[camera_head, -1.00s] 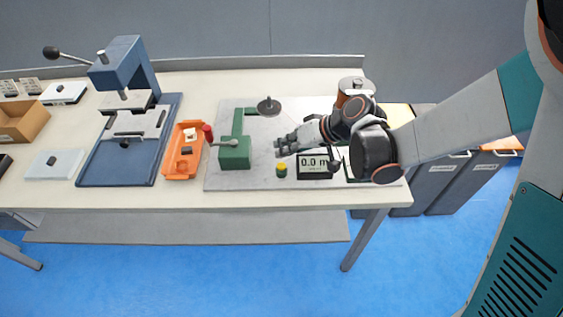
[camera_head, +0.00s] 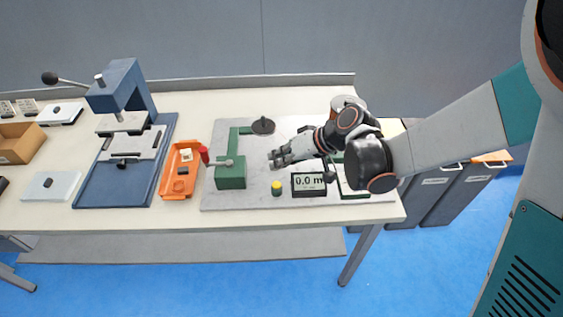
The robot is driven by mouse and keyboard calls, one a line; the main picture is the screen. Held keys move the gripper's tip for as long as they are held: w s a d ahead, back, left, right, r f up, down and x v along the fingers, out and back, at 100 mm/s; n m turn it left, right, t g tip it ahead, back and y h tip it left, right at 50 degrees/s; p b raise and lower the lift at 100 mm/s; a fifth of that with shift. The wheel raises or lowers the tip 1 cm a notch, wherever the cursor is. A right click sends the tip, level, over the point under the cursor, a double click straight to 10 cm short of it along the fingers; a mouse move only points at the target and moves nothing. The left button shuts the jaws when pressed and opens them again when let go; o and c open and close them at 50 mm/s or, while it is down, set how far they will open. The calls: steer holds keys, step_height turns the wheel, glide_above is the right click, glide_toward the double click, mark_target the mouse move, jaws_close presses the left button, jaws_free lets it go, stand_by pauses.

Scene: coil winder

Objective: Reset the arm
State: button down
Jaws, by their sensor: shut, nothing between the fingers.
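My gripper (camera_head: 274,159) is shut and empty, above the grey plate (camera_head: 222,201) of the coil winder. My arm reaches in from the right and hides part of the plate's right side. The green winder block (camera_head: 231,178) stands left of my gripper, with a lever across its top and a red knob (camera_head: 204,154) at its left. A dark disc (camera_head: 263,125) sits at the back of the plate. A display (camera_head: 309,184) reading "0.0 m" and a yellow-topped button (camera_head: 276,187) are in front of my gripper.
An orange tray (camera_head: 172,190) with small parts lies left of the plate. A blue press (camera_head: 125,86) on a blue base stands farther left. A brown box (camera_head: 22,143) and white lidded boxes are at the far left. Grey bins (camera_head: 435,192) stand right of the table.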

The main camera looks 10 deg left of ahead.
steer(key=s+d+r+m+t+h, duration=0.25)
steer(key=d+r, duration=0.25)
steer(key=d, duration=0.3)
steer(key=s+d+r+m+t+h, duration=0.1)
steer(key=s+d+r+m+h, duration=0.15)
steer(key=d+r, duration=0.45)
steer(key=s+d+m+t+h, duration=0.1)
steer(key=s+d+h, duration=0.1)
steer(key=s+d, duration=0.3)
steer(key=s+d+r+t+h, duration=0.1)
steer(key=s+d, duration=0.4)
steer(key=d, duration=0.5)
steer(key=shift+d+m+h, duration=0.4)
steer(key=shift+h, duration=0.1)
